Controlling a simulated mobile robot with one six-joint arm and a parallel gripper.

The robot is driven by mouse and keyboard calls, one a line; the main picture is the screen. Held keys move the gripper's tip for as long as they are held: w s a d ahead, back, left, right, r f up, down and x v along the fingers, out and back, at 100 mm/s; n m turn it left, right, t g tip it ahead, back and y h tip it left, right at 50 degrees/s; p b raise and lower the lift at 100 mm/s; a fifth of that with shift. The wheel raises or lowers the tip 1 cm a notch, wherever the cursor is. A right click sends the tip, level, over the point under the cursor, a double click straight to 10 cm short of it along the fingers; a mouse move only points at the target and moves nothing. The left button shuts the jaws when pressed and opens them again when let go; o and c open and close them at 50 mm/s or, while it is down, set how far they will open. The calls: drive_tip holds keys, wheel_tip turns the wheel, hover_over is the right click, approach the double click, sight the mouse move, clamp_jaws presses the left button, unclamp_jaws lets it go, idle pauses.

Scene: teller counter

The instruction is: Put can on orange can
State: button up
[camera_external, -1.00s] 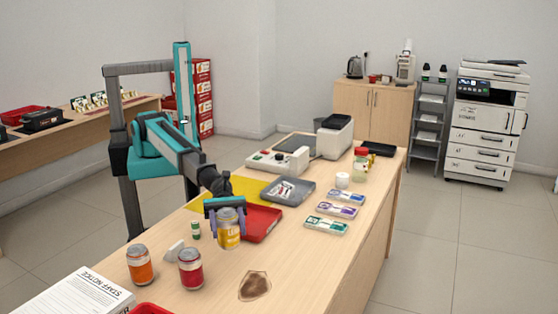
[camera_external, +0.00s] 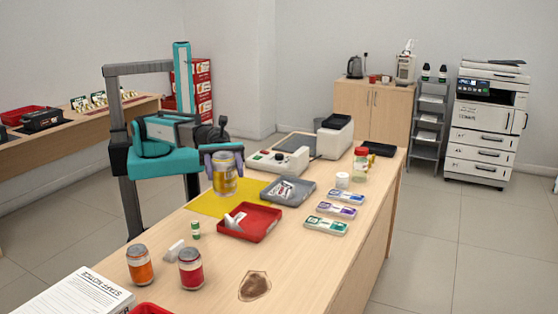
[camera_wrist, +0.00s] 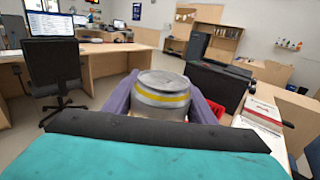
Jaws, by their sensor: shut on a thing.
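My gripper (camera_external: 224,172) is shut on a yellow can (camera_external: 225,182) with a silver rim. It holds the can upright in the air above the yellow mat, behind the red tray. In the wrist view the can's silver top and yellow band (camera_wrist: 163,95) show between the two purple fingers. The orange can (camera_external: 140,266) stands upright at the front left of the counter, apart from my gripper. A red can (camera_external: 191,269) stands upright just to its right.
A red tray (camera_external: 268,231) and a grey tray (camera_external: 308,193) hold small items. A white eraser-like block (camera_external: 175,251) and a small green-white cylinder (camera_external: 195,230) lie near the orange can. A staff notice (camera_external: 80,297) is at front left.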

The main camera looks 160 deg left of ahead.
drive_tip(key=d+m+g+h+p, duration=0.1)
drive_tip(key=d+m+h+p, duration=0.35)
drive_tip(key=d, duration=2.35)
drive_tip(key=shift+n+h, duration=0.25)
drive_tip(key=shift+n, duration=0.4)
drive_tip(key=shift+s+a+f+p, duration=0.1)
drive_tip(key=shift+f+p, duration=0.2)
drive_tip(key=shift+f, duration=0.55)
drive_tip(key=shift+w+a+f+p, duration=0.1)
drive_tip(key=shift+f+p, duration=0.15)
drive_tip(key=shift+f, duration=0.6)
drive_tip(key=shift+s+a+f+p, duration=0.1)
drive_tip(key=shift+f+p, duration=0.2)
drive_tip(key=shift+f, duration=0.55)
drive_tip(key=shift+f+b, duration=0.3)
drive_tip(key=shift+f, duration=1.7)
drive_tip(key=shift+f, duration=2)
drive_tip(key=shift+f+b, duration=0.15)
drive_tip(key=shift+b, duration=0.3)
